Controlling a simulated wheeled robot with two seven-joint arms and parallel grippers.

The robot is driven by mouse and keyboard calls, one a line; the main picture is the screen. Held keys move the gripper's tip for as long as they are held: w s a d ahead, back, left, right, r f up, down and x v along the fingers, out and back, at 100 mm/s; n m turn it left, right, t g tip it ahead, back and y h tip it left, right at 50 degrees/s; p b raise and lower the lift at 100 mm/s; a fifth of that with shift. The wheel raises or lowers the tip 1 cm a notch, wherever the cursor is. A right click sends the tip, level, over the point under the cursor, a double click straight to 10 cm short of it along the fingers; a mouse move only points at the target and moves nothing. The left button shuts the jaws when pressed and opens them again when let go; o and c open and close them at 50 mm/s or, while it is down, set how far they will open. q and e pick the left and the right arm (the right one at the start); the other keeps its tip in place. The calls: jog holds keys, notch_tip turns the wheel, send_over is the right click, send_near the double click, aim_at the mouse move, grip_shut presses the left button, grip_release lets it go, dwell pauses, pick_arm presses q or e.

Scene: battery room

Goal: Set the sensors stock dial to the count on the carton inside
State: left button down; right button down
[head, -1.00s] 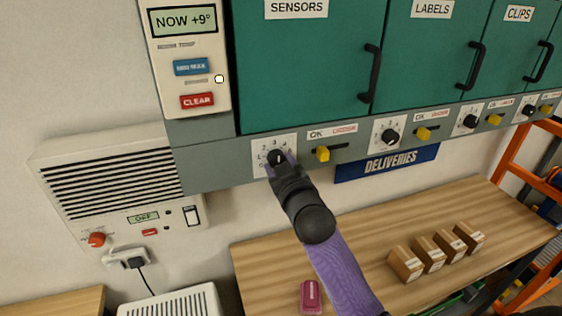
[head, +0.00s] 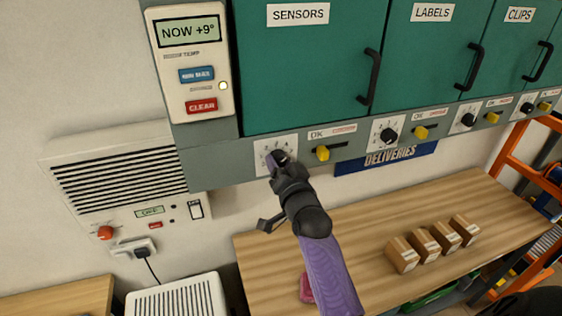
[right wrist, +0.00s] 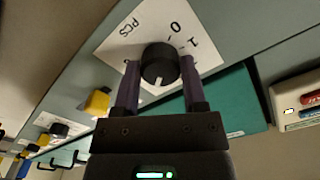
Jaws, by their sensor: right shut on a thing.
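The sensors stock dial is a black knob (head: 279,157) on a white numbered plate (head: 262,146), below the closed green SENSORS door (head: 300,75). My right gripper (head: 278,162) is at the dial. In the right wrist view the knob (right wrist: 160,64) sits between the two fingers of the right gripper (right wrist: 158,80), which is shut on it. The knob's white mark points down towards the gripper's palm; 0, 1 and PCS show on the plate. The other numbers are hidden or unclear. The carton inside is hidden behind the door. My left gripper is out of view.
A yellow slider (head: 322,153) sits just right of the dial. More dials and doors continue right. A wooden bench (head: 375,225) below holds several small cartons (head: 402,254) and a pink-red object (head: 306,287). A vented wall unit (head: 120,180) is at left.

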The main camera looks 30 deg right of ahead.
jog(key=m, duration=0.4)
jog(key=shift+m, duration=0.4)
dwell(0.4)
jog(key=shift+c, duration=0.7)
grip_release()
